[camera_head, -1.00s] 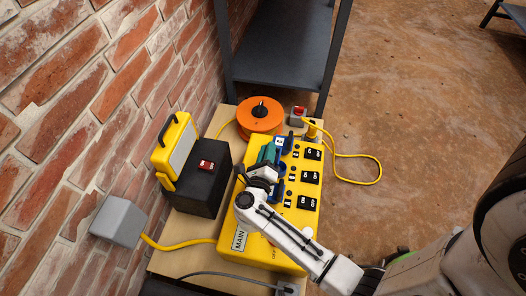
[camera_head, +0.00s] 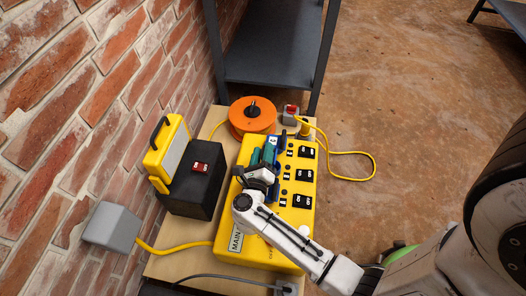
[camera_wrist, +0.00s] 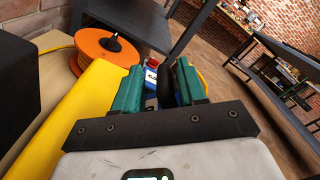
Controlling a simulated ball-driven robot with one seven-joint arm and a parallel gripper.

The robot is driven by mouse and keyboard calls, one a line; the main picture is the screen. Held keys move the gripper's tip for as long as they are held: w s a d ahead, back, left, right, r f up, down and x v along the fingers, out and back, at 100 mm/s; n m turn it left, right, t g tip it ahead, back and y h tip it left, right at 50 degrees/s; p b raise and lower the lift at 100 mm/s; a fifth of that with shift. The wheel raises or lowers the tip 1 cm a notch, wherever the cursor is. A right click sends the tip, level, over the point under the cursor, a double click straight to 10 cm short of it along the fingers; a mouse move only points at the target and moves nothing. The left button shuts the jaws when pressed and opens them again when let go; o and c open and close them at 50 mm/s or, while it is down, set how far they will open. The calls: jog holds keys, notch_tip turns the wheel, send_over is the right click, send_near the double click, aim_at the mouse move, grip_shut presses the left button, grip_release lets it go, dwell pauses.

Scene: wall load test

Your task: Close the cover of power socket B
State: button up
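The yellow power box (camera_head: 232,218) lies on a wooden stand, with a "MAIN" label at its near left. Blue socket covers run in a column along it. One far blue cover (camera_head: 270,142) shows beside my gripper's fingertips, and a nearer one (camera_head: 274,188) is partly hidden by my wrist. I cannot read which is B. My gripper (camera_head: 262,155), with green fingers, is over the left-middle of the box. In the wrist view, the fingers stand apart with a gap, and a blue cover with a white label (camera_wrist: 152,74) shows beyond and between them. Contact is unclear.
An orange cable reel (camera_head: 252,116) and a red-topped switch box (camera_head: 291,113) sit beyond the box. A black case (camera_head: 195,190) and yellow lamp (camera_head: 170,150) stand left, near the brick wall. A grey wall box (camera_head: 112,227) feeds a yellow cable. Open floor lies right.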

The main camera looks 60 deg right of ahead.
jog(key=shift+r, duration=0.15)
jog(key=shift+a, duration=0.2)
jog(key=p+v, duration=0.2)
jog(key=v, duration=0.8)
jog(key=shift+s+a, duration=0.15)
